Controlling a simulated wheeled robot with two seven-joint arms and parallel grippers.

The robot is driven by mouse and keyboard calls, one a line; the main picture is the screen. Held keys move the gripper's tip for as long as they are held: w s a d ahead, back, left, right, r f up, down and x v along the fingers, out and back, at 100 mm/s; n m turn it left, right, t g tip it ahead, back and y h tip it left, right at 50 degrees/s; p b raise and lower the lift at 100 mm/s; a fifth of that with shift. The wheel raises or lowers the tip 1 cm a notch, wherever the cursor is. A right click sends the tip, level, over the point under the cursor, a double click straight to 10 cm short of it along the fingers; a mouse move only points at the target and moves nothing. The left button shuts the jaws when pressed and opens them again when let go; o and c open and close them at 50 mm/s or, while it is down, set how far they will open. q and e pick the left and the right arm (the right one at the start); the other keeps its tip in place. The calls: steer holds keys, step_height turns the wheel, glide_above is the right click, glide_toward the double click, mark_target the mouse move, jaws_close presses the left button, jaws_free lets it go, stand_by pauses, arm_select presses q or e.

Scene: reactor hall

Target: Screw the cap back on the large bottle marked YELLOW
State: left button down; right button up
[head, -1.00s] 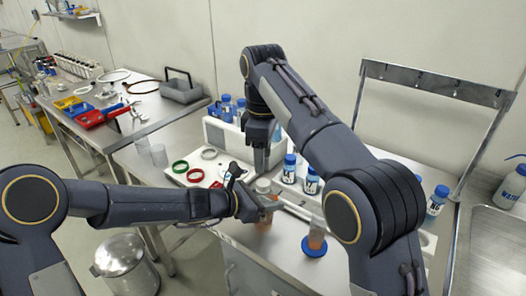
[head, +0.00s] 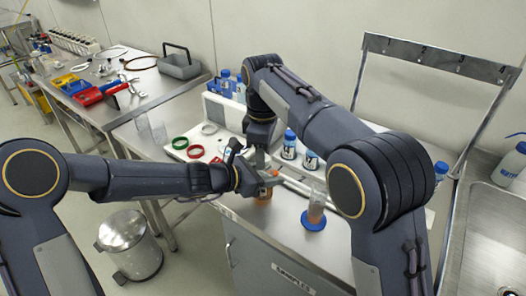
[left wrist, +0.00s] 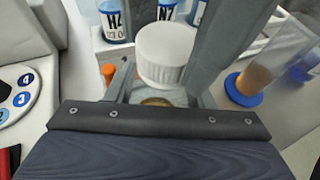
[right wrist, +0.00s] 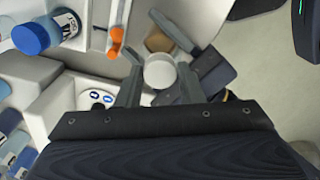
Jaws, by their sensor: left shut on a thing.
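My left gripper (head: 264,186) is shut on a clear bottle with orange-brown contents (head: 263,195), held upright above the bench front. Its label is not readable. A white ribbed cap (left wrist: 163,52) sits over the bottle's mouth in the left wrist view; whether it is threaded on I cannot tell. My right gripper (right wrist: 160,78) points down from above, with a finger on each side of the cap, which also shows in the right wrist view (right wrist: 160,72). Whether those fingers press on the cap I cannot tell. The arms hide much of this in the head view.
A clear cylinder with orange liquid on a blue base (head: 313,224) stands just right of the held bottle. Blue-capped bottles (head: 289,147) stand behind. A white tray with coloured rings (head: 196,152) lies left. An orange object (right wrist: 116,38) is close to the grippers.

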steer(key=c, duration=0.6)
steer(key=m, duration=0.3)
steer(key=o, duration=1.1)
steer(key=shift+c, duration=0.2)
steer(key=shift+r, duration=2.25)
steer(key=shift+c, duration=0.3)
